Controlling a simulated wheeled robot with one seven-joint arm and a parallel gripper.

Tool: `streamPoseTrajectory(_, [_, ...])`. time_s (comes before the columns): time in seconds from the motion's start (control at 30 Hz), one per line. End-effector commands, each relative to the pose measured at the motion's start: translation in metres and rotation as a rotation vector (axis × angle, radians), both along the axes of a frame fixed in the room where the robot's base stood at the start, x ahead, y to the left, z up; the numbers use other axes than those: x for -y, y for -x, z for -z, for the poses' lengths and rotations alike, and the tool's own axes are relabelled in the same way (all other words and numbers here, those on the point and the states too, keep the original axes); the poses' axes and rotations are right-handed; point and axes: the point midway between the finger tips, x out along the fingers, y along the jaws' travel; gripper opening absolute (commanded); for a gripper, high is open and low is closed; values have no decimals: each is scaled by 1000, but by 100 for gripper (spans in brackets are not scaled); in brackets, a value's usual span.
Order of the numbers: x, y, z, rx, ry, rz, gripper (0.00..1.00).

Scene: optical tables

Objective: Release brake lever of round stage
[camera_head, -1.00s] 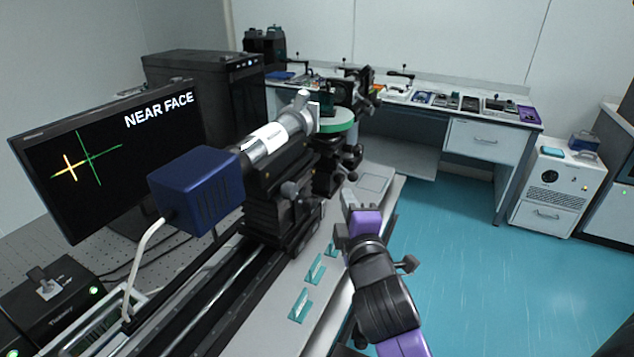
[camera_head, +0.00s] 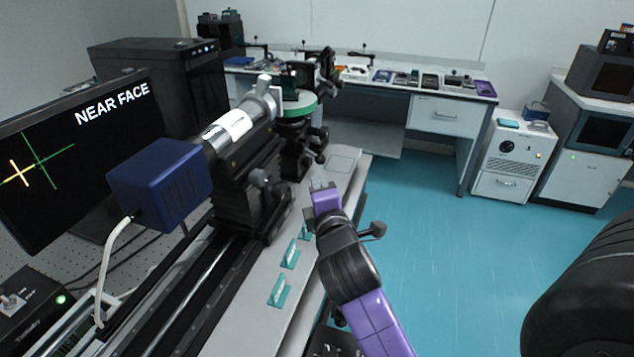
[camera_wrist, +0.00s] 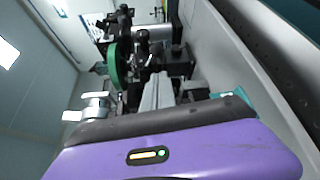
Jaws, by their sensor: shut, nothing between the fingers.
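The round stage (camera_head: 298,108) has a green rim and stands on a black mount on the rail, behind the silver-and-black telescope. Dark knobs or levers (camera_head: 320,157) stick out below it; I cannot tell which is the brake lever. In the wrist view the green stage rim (camera_wrist: 112,64) is seen edge-on at upper left, with dark mount parts beside it. My gripper (camera_head: 320,185) is shut and empty, in front of and below the stage, above the pale bench edge. Its grey fingers (camera_wrist: 156,90) point toward the dark parts by the stage, with no clear contact visible.
A blue box (camera_head: 160,183) with a white cable sits at the telescope's near end. Small teal holders (camera_head: 279,290) line the bench edge. A monitor (camera_head: 75,150) reads "NEAR FACE". Blue floor lies open to the right.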

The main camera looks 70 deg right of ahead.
Motion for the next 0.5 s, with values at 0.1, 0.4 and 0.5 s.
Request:
streamPoseTrajectory(0.1, [19,-12,0,2,-1,3,0])
streamPoseTrajectory(0.4, [56,-37,5,2,-1,2,0])
streamPoseTrajectory(0.5, [61,-41,6,1,0,1,0])
